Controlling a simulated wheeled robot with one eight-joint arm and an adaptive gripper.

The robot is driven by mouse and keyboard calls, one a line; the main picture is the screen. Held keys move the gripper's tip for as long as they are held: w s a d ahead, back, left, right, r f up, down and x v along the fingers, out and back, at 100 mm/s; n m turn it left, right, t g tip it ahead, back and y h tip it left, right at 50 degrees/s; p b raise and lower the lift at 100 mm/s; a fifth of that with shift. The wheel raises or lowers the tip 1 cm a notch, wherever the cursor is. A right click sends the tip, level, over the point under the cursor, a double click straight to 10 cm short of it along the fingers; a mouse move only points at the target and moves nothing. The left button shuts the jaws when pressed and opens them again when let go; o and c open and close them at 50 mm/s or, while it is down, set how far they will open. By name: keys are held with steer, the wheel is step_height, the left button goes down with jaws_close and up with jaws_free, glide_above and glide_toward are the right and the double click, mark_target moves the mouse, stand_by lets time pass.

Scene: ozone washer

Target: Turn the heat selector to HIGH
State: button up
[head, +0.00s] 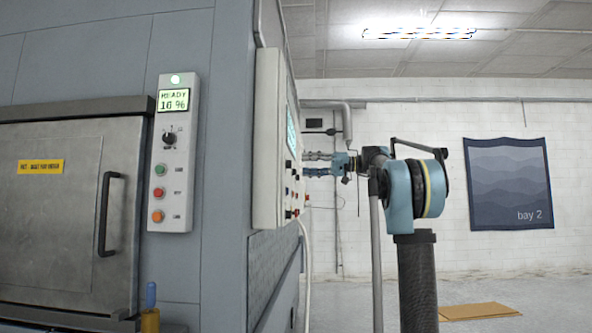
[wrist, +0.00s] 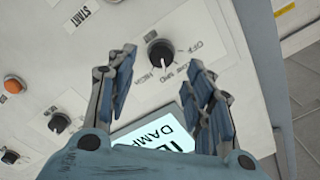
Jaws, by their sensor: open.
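The heat selector looks to be the black rotary knob (wrist: 160,53) on the white panel in the wrist view. Labels reading OFF, LOW, MED and HIGH curve around one side of it. I cannot tell surely which label its pointer faces. My gripper (wrist: 162,60) is open, its blue-grey fingers on either side of the knob in the picture, and nothing is between them. Whether the fingers touch the knob or panel cannot be told. In the head view my gripper (head: 322,163) points left at the side control panel (head: 266,140), seen nearly edge-on.
A lit display (wrist: 158,138) with DAMP lettering shows between the fingers. An orange button (wrist: 14,85) and small black knobs (wrist: 59,123) lie left. In the head view, another panel (head: 173,155) stands by a door handle (head: 108,213). Floor at right is largely clear.

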mark_target(289, 164)
steer(key=shift+a, duration=2.65)
steer(key=c, duration=1.1)
